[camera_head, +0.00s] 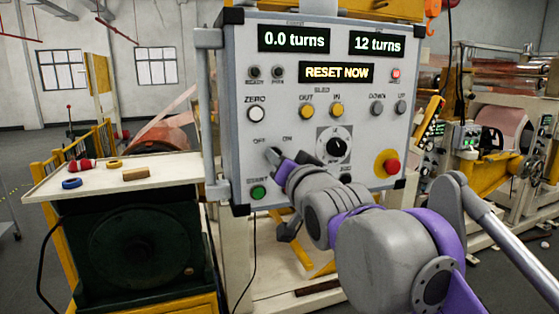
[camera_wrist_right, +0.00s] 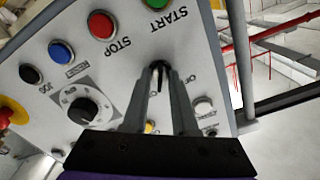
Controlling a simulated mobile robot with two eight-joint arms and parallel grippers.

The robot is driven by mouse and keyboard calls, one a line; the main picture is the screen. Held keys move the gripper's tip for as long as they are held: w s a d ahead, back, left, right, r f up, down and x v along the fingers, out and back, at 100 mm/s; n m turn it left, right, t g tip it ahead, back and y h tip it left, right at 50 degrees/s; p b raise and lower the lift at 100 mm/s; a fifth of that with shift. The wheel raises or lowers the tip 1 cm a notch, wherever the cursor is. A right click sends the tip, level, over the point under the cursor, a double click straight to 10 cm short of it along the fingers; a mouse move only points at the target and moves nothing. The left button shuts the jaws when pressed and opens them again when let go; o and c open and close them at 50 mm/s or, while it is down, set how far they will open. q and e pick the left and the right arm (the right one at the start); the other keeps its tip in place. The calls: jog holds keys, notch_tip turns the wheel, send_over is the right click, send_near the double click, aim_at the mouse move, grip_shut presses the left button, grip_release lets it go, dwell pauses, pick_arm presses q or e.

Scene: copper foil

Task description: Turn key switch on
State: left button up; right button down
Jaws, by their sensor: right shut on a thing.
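The control panel (camera_head: 225,110) faces me with a key switch (camera_head: 272,153) low on its left side, below the OFF and ON labels. My right gripper (camera_head: 277,157) reaches it from the lower right and covers much of it. In the right wrist view the two fingers of the right gripper (camera_wrist_right: 163,72) are shut on the dark key of the switch (camera_wrist_right: 160,66). I cannot tell from the key's angle whether it points to OFF or ON. My left gripper is not in view.
The displays read 0.0 turns (camera_head: 293,39), 12 turns (camera_head: 377,43) and RESET NOW (camera_head: 336,72). A green START button (camera_head: 258,192), white ZERO button (camera_head: 255,114), black dial (camera_head: 337,147) and red emergency button (camera_head: 391,166) surround the switch. A side table (camera_head: 105,178) holds small items.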

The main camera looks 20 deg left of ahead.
jog(key=c, duration=1)
grip_release()
jog(key=shift+s, duration=0.1)
jog(key=b+v, duration=0.1)
jog(key=v, duration=0.9)
jog(key=shift+s+d+b, duration=0.2)
jog(key=shift+s+b, duration=0.05)
jog(key=shift+b, duration=0.05)
jog(key=shift+f, duration=0.15)
